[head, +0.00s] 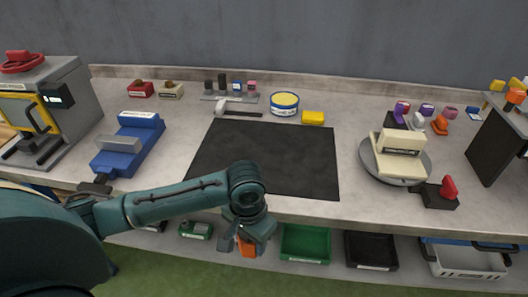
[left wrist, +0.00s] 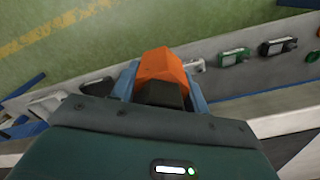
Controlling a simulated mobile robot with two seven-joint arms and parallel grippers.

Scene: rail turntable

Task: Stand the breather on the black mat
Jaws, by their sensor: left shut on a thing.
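The black mat (head: 275,155) lies flat and bare in the middle of the workbench. My left gripper (head: 247,240) is shut on an orange part (head: 246,247), in front of the bench's front edge and below its top. I take this part to be the breather, though no label on it shows. In the left wrist view the orange part (left wrist: 163,68) sits between the two blue-grey fingers of my left gripper (left wrist: 160,85), with a dark portion nearer the camera. My right gripper is not in view.
A round turntable (head: 427,166) bearing a cream block stands right of the mat, a blue vise (head: 130,145) to its left. A yellow-topped tin (head: 285,104) and yellow block (head: 313,117) stand behind. Green (head: 306,243) and black (head: 371,250) bins sit below the bench top.

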